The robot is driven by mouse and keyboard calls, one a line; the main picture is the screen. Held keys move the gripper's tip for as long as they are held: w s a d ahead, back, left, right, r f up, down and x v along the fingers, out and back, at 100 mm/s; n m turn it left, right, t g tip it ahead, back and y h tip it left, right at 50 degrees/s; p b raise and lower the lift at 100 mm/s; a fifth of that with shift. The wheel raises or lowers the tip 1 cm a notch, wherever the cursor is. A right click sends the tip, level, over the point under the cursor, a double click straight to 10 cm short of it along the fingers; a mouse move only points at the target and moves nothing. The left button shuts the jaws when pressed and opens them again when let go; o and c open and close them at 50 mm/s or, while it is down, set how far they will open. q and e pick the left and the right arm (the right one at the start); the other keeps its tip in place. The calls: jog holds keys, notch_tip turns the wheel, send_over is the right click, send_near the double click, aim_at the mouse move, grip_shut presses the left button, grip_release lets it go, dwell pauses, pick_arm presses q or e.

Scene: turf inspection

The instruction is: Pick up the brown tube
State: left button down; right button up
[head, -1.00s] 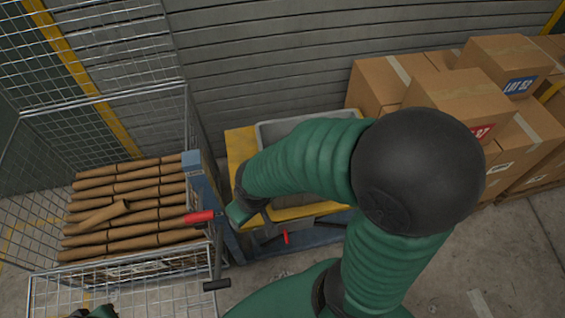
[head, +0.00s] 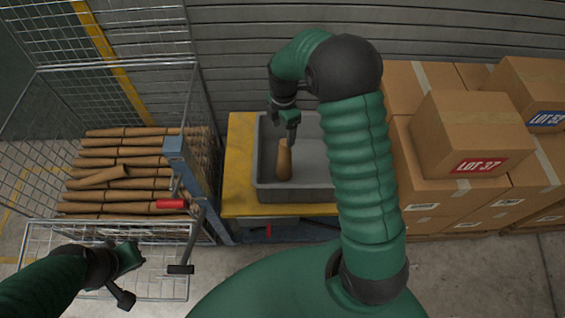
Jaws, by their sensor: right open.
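A single brown tube (head: 284,162) is in the grey bin (head: 320,190), near its left side. Its upper end is close below my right gripper (head: 292,137). My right gripper is open and points down over the bin; I cannot tell whether its fingers touch the tube. More brown tubes (head: 120,161) lie stacked in the wire cage at the left, one slanted across the others. My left gripper (head: 128,275) is over the near part of the cage, apart from the tubes; its finger opening is unclear.
Cardboard boxes (head: 470,130) are piled at the right. A slatted wall (head: 240,60) stands behind.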

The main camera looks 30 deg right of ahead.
aim_at(283, 150)
jog(key=f, duration=0.2)
jog(key=d+f, duration=0.1)
jog(key=f, duration=0.2)
jog(key=d+f, duration=0.1)
jog(key=f, duration=0.2)
jog(key=shift+w+f, duration=0.15)
jog(key=shift+w, duration=0.05)
jog(key=f, duration=0.2)
jog(key=a+f, duration=0.1)
jog(key=f, duration=0.1)
jog(key=shift+w+a+f, duration=0.1)
jog(key=shift+w+a, duration=0.05)
jog(key=shift+w, duration=0.05)
jog(key=shift+f, duration=0.3)
jog(key=shift+w+d+f, duration=0.1)
jog(key=shift+d, duration=0.5)
jog(key=c, duration=0.5)
jog(key=shift+c, duration=0.9)
pick_arm(q)
jog(key=shift+w+d+r, duration=0.1)
jog(key=shift+w+d, duration=0.05)
jog(key=shift+d, duration=0.35)
pick_arm(e)
jog(key=shift+a, duration=0.4)
grip_shut()
